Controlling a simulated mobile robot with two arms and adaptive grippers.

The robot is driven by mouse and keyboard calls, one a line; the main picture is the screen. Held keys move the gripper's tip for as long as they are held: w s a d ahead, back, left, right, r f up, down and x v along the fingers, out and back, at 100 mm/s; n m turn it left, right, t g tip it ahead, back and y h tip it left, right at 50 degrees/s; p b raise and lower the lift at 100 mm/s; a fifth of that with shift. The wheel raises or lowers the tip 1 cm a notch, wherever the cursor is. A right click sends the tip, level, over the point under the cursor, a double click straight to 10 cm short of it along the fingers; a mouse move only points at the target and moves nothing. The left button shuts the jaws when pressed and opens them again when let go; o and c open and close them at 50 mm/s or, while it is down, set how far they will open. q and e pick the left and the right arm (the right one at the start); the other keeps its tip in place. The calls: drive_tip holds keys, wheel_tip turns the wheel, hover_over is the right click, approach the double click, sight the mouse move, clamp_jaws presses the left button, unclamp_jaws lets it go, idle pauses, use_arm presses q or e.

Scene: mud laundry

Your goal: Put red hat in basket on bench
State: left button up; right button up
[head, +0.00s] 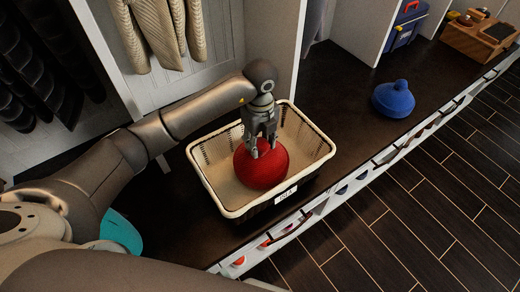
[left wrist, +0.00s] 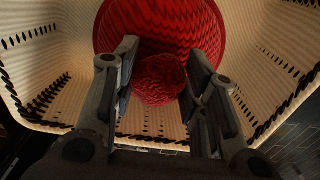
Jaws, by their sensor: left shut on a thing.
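The red hat (head: 262,168) is inside the cream basket (head: 214,185), which stands on the dark bench (head: 345,85). My left gripper (head: 262,150) reaches down into the basket from above and is shut on the hat's top. In the left wrist view, the pompom of the red hat (left wrist: 160,80) sits between the two fingers of the left gripper (left wrist: 163,75), with the basket's perforated walls (left wrist: 45,75) around it. Whether the hat rests on the basket floor is hard to tell. My right gripper is not in view.
A blue hat (head: 393,99) lies on the bench to the right of the basket. A blue toolbox (head: 406,24) and a wooden box (head: 478,38) stand farther right. Clothes (head: 160,25) hang behind. A teal item (head: 121,232) lies at lower left. The bench between basket and blue hat is clear.

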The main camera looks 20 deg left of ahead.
use_arm(q)
drive_tip(key=shift+f, duration=1.6)
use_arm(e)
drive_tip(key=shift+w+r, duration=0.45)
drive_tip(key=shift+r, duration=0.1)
use_arm(q)
drive_tip(key=shift+f, duration=0.1)
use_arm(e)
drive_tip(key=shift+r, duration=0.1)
use_arm(q)
drive_tip(key=o, duration=1.3)
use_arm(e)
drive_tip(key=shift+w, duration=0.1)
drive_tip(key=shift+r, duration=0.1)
use_arm(q)
drive_tip(key=shift+r, duration=0.4)
wheel_tip(320, 180, up, 12)
drive_tip(key=shift+f+p, duration=0.25)
drive_tip(key=shift+p, duration=0.3)
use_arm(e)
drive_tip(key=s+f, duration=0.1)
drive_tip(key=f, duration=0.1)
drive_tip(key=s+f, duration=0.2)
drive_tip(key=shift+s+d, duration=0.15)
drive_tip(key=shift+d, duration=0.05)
